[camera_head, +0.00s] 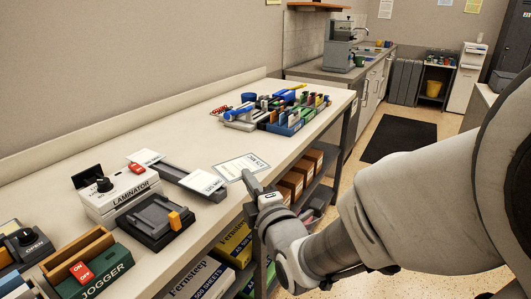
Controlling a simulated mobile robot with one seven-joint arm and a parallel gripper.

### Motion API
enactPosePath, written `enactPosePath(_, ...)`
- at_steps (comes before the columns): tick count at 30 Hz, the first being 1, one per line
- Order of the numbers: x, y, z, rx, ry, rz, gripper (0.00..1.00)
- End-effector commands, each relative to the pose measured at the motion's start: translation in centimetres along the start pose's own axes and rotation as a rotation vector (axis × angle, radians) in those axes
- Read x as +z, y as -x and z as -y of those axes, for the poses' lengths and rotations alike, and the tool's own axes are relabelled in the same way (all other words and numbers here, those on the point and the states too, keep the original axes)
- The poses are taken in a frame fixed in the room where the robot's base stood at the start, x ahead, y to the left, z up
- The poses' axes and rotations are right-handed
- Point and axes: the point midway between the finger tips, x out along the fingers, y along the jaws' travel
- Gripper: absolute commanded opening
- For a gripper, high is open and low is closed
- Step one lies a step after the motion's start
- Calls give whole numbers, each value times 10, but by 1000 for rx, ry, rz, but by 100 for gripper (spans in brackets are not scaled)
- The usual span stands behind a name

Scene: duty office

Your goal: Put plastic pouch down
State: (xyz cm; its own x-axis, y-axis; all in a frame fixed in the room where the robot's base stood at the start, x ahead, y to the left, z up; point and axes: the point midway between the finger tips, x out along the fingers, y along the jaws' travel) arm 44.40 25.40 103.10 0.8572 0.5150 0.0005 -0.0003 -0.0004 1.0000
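A flat, pale sheet with printed text, which looks like the plastic pouch (236,164), is at the front part of the long workbench. My gripper (247,176) reaches in from the right at the bench's front edge. Its fingers look closed together in one narrow bar at the pouch's near edge, and the pouch extends from the fingertips over the bench. I cannot tell whether the pouch touches the bench top. The inner faces of the fingers are hidden.
A laminator (122,193) with a black dial, a dark device with an orange knob (174,220) and a green jogger (105,282) stand left. A dark bar with white labelled ends (178,173) lies beside the pouch. Tool and supply racks (285,123) stand farther back. Bare bench (190,125) lies between.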

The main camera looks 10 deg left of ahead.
Motion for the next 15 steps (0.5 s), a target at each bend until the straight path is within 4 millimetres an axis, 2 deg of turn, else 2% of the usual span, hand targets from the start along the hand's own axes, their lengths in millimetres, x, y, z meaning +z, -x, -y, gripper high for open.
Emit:
enactPosePath(1, -12, -8, 12, -4, 0, -7, 0)
enactPosePath(9, -54, -43, 44, -1, 0, -3, 0)
enactPosePath(15, -67, -54, 53, 0, 1, 0, 0)
